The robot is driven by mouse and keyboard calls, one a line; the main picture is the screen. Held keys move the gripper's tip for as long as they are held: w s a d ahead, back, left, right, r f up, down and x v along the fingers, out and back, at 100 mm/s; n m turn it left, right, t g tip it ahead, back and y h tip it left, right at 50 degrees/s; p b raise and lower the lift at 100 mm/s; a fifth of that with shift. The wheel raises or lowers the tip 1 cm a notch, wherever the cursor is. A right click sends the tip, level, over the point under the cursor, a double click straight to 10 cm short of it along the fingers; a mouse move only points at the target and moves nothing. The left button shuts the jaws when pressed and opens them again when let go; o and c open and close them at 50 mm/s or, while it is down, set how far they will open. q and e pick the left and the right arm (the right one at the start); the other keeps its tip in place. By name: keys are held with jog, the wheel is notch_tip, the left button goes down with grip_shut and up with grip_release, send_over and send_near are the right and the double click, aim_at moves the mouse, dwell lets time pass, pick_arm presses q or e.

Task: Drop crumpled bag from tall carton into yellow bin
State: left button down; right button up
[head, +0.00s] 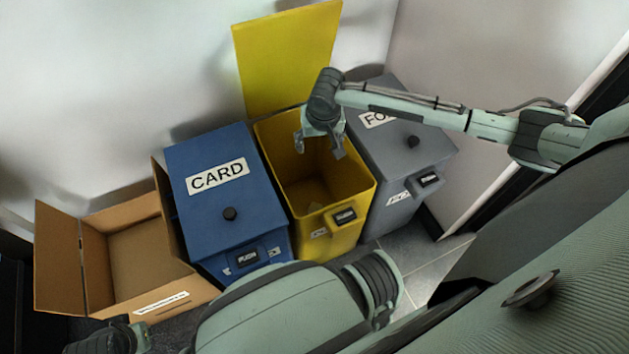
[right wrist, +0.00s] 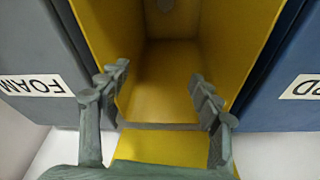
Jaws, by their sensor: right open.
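The yellow bin (head: 358,195) stands between a blue bin and a grey bin, with its lid (head: 287,55) raised against the wall. My right gripper (head: 319,150) is over the bin's opening, pointing down. Its fingers are apart with nothing between them, as the right wrist view (right wrist: 160,88) also shows.
The blue bin (head: 228,188) marked CARD and the grey bin (head: 410,150) marked FOAM have closed lids and flank the yellow bin closely. Walls stand behind and to the right. Tiled floor (head: 425,255) is clear in front of the grey bin.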

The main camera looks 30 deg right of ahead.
jog(key=d+v, duration=0.1)
jog(key=v, duration=0.9)
jog(key=shift+a+r, duration=0.15)
jog(key=shift+a, duration=0.3)
jog(key=shift+s, duration=0.1)
